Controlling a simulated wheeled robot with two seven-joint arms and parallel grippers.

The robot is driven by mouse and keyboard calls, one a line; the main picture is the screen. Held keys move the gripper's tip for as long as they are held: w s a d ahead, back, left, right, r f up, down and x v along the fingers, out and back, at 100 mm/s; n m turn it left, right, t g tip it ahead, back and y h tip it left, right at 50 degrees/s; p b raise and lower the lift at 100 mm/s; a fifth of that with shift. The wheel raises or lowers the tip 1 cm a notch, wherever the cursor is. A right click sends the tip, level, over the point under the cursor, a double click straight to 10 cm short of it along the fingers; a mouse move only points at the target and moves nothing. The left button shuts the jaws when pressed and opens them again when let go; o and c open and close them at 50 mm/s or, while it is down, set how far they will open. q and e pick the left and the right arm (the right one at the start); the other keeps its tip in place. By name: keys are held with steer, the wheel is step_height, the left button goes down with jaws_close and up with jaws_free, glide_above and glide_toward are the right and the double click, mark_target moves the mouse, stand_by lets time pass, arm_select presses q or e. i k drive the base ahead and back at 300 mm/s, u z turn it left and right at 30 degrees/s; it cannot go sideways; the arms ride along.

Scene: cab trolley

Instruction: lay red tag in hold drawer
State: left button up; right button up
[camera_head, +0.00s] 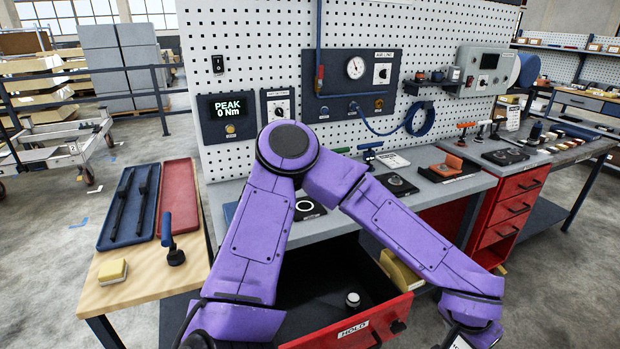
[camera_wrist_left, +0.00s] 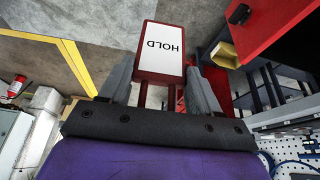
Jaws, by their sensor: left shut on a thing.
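The red tag (camera_wrist_left: 160,52), with a white face reading HOLD, is held between the two fingers of my left gripper (camera_wrist_left: 160,88) in the left wrist view. In the head view my left arm crosses the bench and bends down to the lower right, where the gripper is mostly cut off by the bottom edge. The hold drawer (camera_head: 387,325) is pulled open below the bench, with a red front labelled HOLD and a dark inside. A small white-topped round part stands in it. The gripper end is to the right of the drawer. My right gripper is not seen.
A yellow object (camera_head: 400,270) sits beside the open drawer. A wooden side table (camera_head: 150,285) with blue and red trays is at left. A red drawer cabinet (camera_head: 512,215) stands at right. The bench top (camera_head: 440,190) carries tools and dark fixtures before a pegboard (camera_head: 270,60).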

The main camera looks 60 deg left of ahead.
mark_target(313, 292)
steer(key=k, duration=0.15)
steer(key=u, duration=1.2)
steer(key=i, duration=0.5)
steer(key=u, duration=0.05)
